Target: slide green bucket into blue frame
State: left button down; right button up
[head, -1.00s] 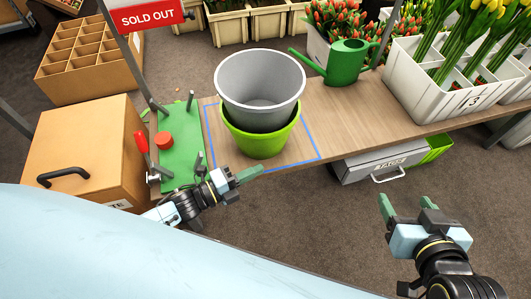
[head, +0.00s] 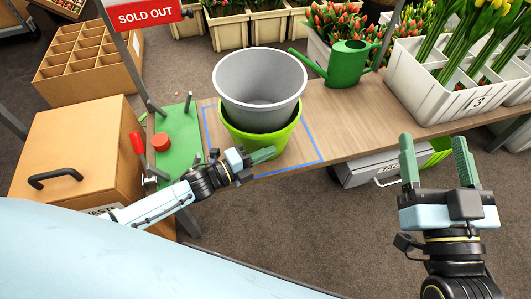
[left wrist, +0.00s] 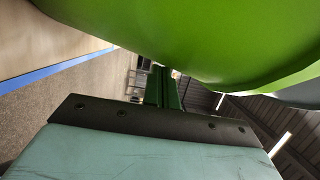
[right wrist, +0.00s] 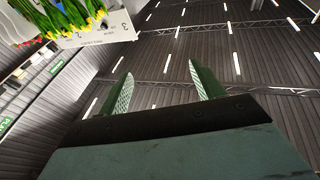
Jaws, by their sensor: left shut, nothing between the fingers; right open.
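The green bucket (head: 258,143) stands upright on the table with a grey bucket (head: 259,95) nested in it. The blue frame (head: 311,139) is an outline on the tabletop around the green bucket; part of it is hidden behind the bucket and my left gripper. My left gripper (head: 262,155) is shut and empty at the bucket's near side, very close to it; I cannot tell if it touches. In the left wrist view the green bucket's wall (left wrist: 215,35) fills the top. My right gripper (head: 435,158) is open and empty, off the table's front edge at the right.
A green watering can (head: 346,64) and a white tulip crate (head: 425,95) stand to the right. The tabletop right of the frame is clear.

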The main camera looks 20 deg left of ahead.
pick_arm(q)
jog(key=shift+w+a+b, duration=0.3)
jog(key=shift+w+a, duration=0.3)
jog(key=shift+w, duration=0.25)
jog(key=shift+w+a, duration=0.25)
jog(key=shift+w, duration=0.05)
pick_arm(e)
jog(key=r+t, duration=0.1)
jog(key=s+r+t, duration=0.1)
jog(key=shift+a+r+y, duration=0.15)
jog(key=shift+r+y, duration=0.15)
jog(key=shift+r, duration=0.1)
pick_arm(q)
jog(key=shift+r, duration=0.15)
pick_arm(e)
jog(key=shift+f, duration=0.1)
